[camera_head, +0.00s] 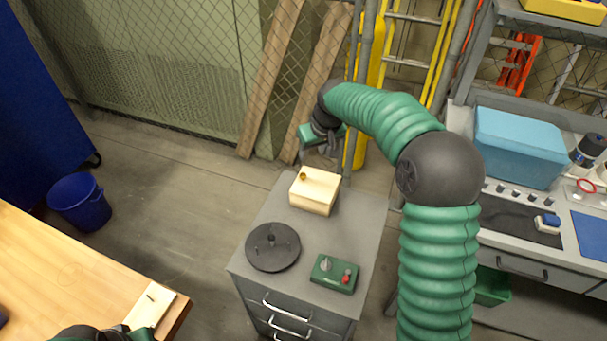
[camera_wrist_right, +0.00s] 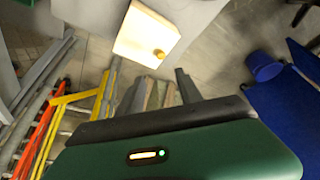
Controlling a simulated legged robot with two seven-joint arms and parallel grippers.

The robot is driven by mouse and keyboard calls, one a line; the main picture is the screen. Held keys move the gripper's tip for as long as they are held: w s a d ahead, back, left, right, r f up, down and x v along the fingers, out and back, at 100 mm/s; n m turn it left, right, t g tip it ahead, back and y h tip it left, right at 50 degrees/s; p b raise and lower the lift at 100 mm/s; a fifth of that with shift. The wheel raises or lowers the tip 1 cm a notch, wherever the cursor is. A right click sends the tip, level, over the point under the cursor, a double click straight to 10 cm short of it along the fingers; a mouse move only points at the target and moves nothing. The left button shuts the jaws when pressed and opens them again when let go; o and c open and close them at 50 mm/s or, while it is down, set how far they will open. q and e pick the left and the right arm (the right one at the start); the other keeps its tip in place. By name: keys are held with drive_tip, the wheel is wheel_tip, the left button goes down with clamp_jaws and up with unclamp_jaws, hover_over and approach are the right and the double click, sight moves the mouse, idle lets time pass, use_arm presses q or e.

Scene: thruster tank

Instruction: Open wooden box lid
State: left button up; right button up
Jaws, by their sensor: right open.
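The pale wooden box (camera_head: 312,199) stands on the grey cabinet, and its lid (camera_head: 321,183) is shut. A small brass-coloured knob (camera_head: 303,176) sits near the lid's edge. My right gripper (camera_head: 321,153) is open and empty, just behind and above the box, apart from it. In the right wrist view the lid (camera_wrist_right: 143,33) and knob (camera_wrist_right: 158,54) lie beyond the open fingers (camera_wrist_right: 156,88). Of my left arm only a dark green part (camera_head: 100,334) shows at the bottom left edge; its fingers cannot be made out.
The grey cabinet top (camera_head: 340,228) also holds a black round disc (camera_head: 273,247) and a green control box (camera_head: 335,273) with a red button. A wooden table (camera_head: 60,265) is at left, a workbench with a blue cooler (camera_head: 520,148) at right. Wooden planks lean behind.

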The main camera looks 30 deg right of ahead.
sight(303, 175)
drive_tip(key=x, duration=1.4)
drive_tip(key=shift+w+a+b, duration=0.1)
drive_tip(key=shift+a+b, duration=0.2)
drive_tip(key=shift+w+d+f, duration=0.1)
drive_tip(key=shift+w+f, duration=0.05)
drive_tip(key=shift+f, duration=0.2)
drive_tip(key=shift+d+f, duration=0.15)
drive_tip(key=shift+d, duration=0.2)
drive_tip(key=shift+a, duration=0.3)
drive_tip(key=c, duration=0.6)
clamp_jaws()
drive_tip(key=shift+d, duration=0.1)
